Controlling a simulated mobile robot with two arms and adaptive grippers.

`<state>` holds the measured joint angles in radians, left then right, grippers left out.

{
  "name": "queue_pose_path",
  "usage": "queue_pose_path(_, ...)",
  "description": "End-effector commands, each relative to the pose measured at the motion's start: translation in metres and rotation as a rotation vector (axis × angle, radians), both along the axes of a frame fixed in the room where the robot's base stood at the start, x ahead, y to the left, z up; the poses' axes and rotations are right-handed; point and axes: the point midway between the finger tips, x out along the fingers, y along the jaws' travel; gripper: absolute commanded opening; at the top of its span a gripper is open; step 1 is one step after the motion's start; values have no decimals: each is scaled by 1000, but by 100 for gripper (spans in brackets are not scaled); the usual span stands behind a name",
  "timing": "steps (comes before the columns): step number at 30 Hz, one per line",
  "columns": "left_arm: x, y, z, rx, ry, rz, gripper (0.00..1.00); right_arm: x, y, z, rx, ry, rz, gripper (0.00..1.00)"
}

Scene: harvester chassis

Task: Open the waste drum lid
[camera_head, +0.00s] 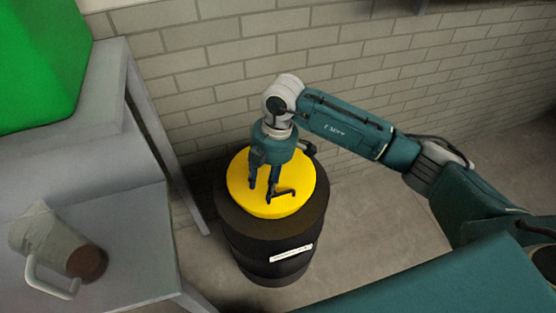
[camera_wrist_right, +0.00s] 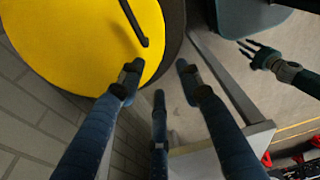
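The waste drum (camera_head: 270,242) is dark and stands upright on the floor against the brick wall, with a pale label on its front. Its round yellow lid (camera_head: 244,199) lies flat on top, shut, and carries a dark bar handle (camera_head: 286,193). My right gripper (camera_head: 262,190) points down over the lid, close to the handle's left end. In the right wrist view its fingers (camera_wrist_right: 158,78) are spread and empty, with the handle (camera_wrist_right: 135,24) beyond them on the lid (camera_wrist_right: 70,40). My left gripper (camera_wrist_right: 252,52) shows in that view with its fingers apart, away from the drum.
A grey table (camera_head: 100,215) stands left of the drum, with a pale mug-like jug (camera_head: 45,245) lying on it. A green container (camera_head: 40,60) sits on a higher grey surface behind. The brick wall (camera_head: 400,70) is close behind the drum. Floor right of the drum is clear.

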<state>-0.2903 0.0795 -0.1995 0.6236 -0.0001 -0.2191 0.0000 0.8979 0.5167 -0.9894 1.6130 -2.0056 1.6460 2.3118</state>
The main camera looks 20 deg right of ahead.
Motion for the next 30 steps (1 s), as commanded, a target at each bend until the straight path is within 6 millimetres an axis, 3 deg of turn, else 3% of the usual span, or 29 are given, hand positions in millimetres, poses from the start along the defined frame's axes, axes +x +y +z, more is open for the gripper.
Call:
queue_pose_path(3,-6,0,0,0,7,1,40,10,-35,7,-130,-14,-73,35)
queue_pose_path(7,-14,1,0,2,18,1,40,13,-51,7,-185,-19,-109,35)
queue_pose_path(11,-17,1,1,2,23,1,40,12,-52,-6,-190,-16,-112,35)
queue_pose_path(24,-13,1,8,1,17,0,40,12,-50,-80,-186,-18,-109,35)
queue_pose_path(30,-9,0,9,0,11,0,40,13,-50,-95,-185,-19,-110,35)
